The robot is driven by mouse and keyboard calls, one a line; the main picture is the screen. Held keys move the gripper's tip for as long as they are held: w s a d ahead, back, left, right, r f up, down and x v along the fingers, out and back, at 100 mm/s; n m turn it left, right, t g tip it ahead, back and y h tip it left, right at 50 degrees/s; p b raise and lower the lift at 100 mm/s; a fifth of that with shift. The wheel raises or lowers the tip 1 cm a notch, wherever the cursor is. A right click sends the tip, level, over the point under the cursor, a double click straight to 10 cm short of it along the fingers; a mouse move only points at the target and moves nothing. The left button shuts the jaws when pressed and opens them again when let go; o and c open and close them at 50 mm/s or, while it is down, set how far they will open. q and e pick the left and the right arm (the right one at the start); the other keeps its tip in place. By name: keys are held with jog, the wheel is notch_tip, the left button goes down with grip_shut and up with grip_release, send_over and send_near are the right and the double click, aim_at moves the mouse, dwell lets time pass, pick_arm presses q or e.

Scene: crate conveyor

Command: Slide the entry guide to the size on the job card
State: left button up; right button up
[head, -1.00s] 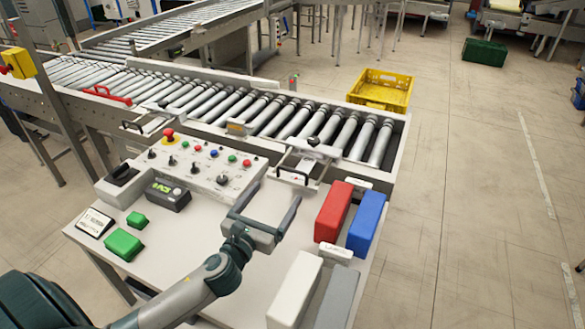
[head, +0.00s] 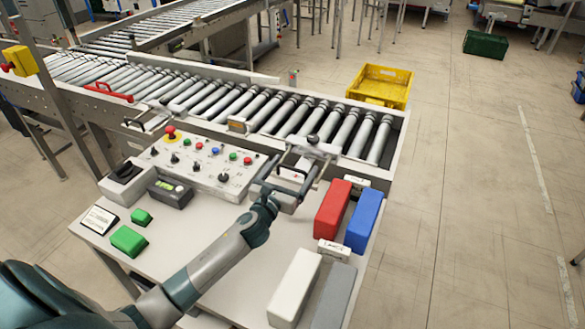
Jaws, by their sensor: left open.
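My left gripper (head: 287,175) is open at the near end of the conveyor, its two fingers spread to either side of a dark handle (head: 291,179). The handle belongs to a pale sliding guide (head: 318,150) with a black knob, at the roller edge. Whether the fingers touch the handle I cannot tell. A similar guide with a dark handle (head: 134,124) is further left along the conveyor. A card in a dark stand (head: 99,219), likely the job card, is at the table's left; its text is too small to read. My right gripper is not in view.
A control panel (head: 205,160) with buttons and knobs stands left of the gripper. Red (head: 333,208), blue (head: 363,221), white (head: 294,287) and grey (head: 335,295) blocks lie to the right. Green blocks (head: 128,240) are at left. A yellow crate (head: 381,84) sits beyond the conveyor.

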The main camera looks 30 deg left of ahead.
pick_arm(q)
jog(key=shift+c, duration=0.2)
jog(key=c, duration=1.2)
jog(key=w, duration=0.3)
jog(key=w+b, duration=0.1)
jog(key=w, duration=0.5)
jog(key=shift+w+a, duration=0.3)
jog(key=shift+w, duration=0.35)
jog(key=shift+s+r, duration=0.1)
jog(key=shift+r, duration=0.1)
